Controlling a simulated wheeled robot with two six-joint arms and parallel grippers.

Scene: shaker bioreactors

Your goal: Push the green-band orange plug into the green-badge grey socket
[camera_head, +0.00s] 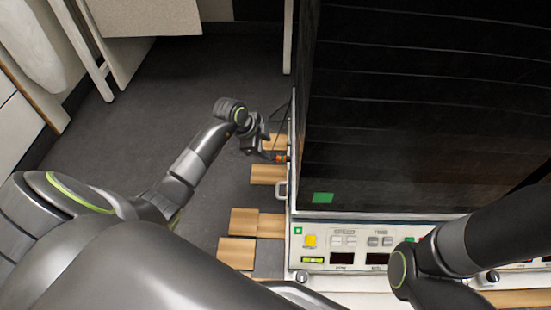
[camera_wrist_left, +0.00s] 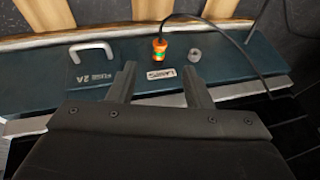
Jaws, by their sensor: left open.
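In the left wrist view the orange plug (camera_wrist_left: 161,50) with a green band stands at the dark teal side panel, a black cable at its top. I cannot tell whether it is seated in anything. A small grey round fitting (camera_wrist_left: 195,54) sits just right of it; no green badge shows beside it. My left gripper (camera_wrist_left: 159,69) is open and empty, its fingertips apart and pointing toward the panel, short of the plug. In the head view my left gripper (camera_head: 266,152) is beside the machine's left side, with the orange plug (camera_head: 282,157) close at its tip. My right gripper is out of view.
The large dark shaker cabinet (camera_head: 420,110) fills the right of the head view; its control panel (camera_head: 340,240) faces front. A metal handle (camera_wrist_left: 92,49) is left of the plug. The black cable (camera_wrist_left: 232,42) loops right. Wooden slats (camera_head: 243,222) lie on the floor.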

